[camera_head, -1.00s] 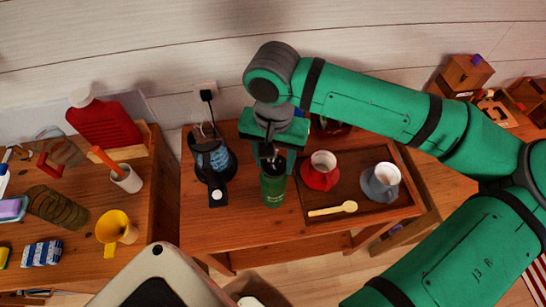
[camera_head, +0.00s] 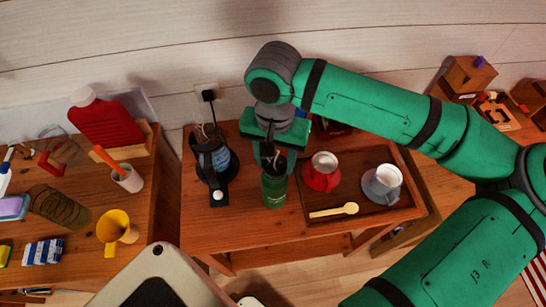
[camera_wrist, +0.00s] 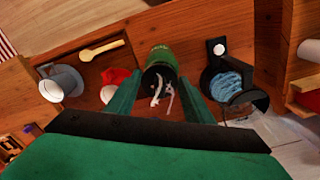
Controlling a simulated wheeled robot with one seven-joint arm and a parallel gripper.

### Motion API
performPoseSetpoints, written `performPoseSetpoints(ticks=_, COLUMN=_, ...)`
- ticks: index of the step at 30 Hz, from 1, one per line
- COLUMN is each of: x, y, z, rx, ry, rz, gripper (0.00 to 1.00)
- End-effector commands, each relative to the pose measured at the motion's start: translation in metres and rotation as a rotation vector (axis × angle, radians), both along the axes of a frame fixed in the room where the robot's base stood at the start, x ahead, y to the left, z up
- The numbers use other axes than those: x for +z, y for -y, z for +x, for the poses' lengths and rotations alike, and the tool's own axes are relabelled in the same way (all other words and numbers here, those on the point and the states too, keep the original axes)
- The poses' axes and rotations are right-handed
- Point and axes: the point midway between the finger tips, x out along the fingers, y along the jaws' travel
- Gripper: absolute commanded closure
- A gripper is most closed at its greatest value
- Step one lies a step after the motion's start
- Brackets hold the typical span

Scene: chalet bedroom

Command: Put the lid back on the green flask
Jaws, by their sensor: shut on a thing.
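The green flask (camera_head: 274,190) stands upright on the small wooden table, left of the tray. It also shows in the wrist view (camera_wrist: 160,54), top towards me. My gripper (camera_head: 272,156) is directly above the flask, pointing down. In the wrist view its two fingers (camera_wrist: 160,86) stand on either side of a dark round piece at the flask's top, which I take to be the lid (camera_wrist: 157,76). The gripper is shut on it. It lines up with the flask's mouth, but I cannot tell whether it is seated or just above.
To the right, a wooden tray (camera_head: 378,207) holds a red cup (camera_head: 321,177), a grey cup (camera_head: 382,186) and a wooden spoon (camera_head: 335,210). The tabletop in front of the flask is clear.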

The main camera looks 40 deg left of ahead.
Motion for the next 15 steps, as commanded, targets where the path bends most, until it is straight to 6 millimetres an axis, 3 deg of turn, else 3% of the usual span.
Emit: performPoseSetpoints(ticks=15, x=-0.0021, y=-0.0062, z=-0.0048, rx=0.013, ry=-0.001, rz=0.0, gripper=0.74)
